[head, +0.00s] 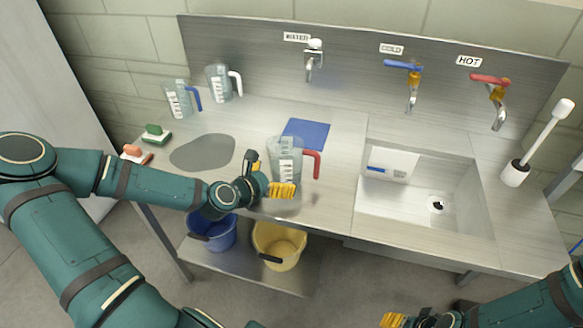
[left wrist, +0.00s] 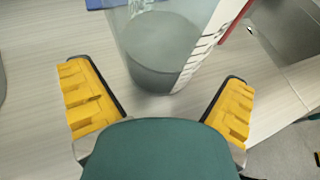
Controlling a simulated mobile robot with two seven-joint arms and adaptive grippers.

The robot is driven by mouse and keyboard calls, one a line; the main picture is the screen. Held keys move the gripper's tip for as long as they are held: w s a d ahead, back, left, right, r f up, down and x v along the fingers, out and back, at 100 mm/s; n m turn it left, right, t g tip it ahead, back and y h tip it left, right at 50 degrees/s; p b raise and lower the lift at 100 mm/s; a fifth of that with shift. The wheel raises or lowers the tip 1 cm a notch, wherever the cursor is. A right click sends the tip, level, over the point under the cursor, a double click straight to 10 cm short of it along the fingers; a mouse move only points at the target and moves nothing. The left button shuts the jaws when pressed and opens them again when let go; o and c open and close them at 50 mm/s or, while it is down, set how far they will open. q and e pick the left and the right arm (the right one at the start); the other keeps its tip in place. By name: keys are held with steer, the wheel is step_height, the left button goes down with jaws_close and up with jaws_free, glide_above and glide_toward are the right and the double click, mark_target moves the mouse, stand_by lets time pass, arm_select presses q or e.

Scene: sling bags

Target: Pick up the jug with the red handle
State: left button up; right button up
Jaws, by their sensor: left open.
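The jug with the red handle (head: 286,158) stands upright on the metal counter, a clear jug with white markings. Its red handle (head: 313,161) points right. My left gripper (head: 272,179) is at the jug's near left side, open, with nothing between its fingers. In the left wrist view the jug (left wrist: 155,45) stands just ahead of the open yellow fingers (left wrist: 160,105), and part of the red handle shows at the upper right.
A jug with a blue handle (head: 178,101) and one with a white handle (head: 220,83) stand at the back left. A blue mat (head: 306,134) lies behind the red-handled jug. The sink (head: 408,218) is to the right. Two brushes (head: 154,134) lie at the left.

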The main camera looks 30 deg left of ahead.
arm_select(q)
steer(key=shift+b+x, duration=0.55)
steer(key=shift+x, duration=1.3)
steer(key=c, duration=1.1)
